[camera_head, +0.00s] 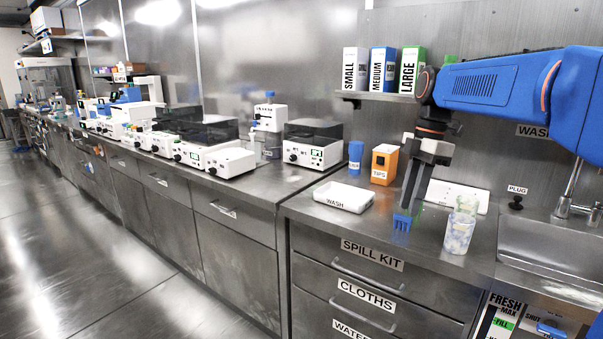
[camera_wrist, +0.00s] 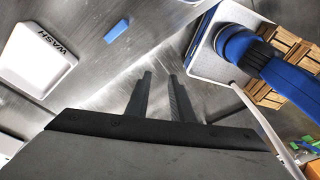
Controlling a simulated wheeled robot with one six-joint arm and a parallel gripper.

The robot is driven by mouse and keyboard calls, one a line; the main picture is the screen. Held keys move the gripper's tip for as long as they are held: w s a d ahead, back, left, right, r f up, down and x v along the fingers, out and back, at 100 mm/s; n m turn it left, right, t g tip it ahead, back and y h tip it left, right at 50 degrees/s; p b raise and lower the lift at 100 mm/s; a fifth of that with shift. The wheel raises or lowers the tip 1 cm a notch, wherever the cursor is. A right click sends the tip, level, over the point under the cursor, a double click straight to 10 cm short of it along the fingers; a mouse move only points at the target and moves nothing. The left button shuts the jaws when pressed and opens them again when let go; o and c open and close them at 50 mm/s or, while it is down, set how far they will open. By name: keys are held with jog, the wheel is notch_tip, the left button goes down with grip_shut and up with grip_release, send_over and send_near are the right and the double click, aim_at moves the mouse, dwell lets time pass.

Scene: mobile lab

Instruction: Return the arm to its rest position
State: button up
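My arm reaches in from the right in the camera_head view, bent at the elbow, with my gripper (camera_head: 406,208) hanging down over the counter (camera_head: 350,222). In the wrist view my gripper (camera_wrist: 160,74) has two dark fingers with a gap between them and nothing held. A small blue block (camera_wrist: 117,30) lies on the counter, apart from the fingers in the wrist view. In the head view something blue (camera_head: 402,222) shows at the fingertips, probably this block lined up behind or below them.
A white WASH tray (camera_head: 343,197) lies left of my gripper. An orange TIPS box (camera_head: 383,164) and blue bottle (camera_head: 355,158) stand behind it. A clear container (camera_head: 459,232) stands close on the right, before the sink (camera_head: 545,250).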

jog(key=s+d+f+m+t+h, duration=0.1)
jog(key=s+f+m+t, duration=0.2)
jog(key=s+f+m, duration=0.6)
jog(key=s+d+f+m+t+h, duration=0.1)
jog(key=s+d+f+m+t, duration=0.1)
jog(key=s+f+m, duration=0.7)
jog(key=s+m, duration=0.1)
jog(key=s, duration=0.6)
jog(key=shift+s+d+m+t, duration=0.2)
jog(key=shift+m+t, duration=0.2)
jog(key=shift+o, duration=0.5)
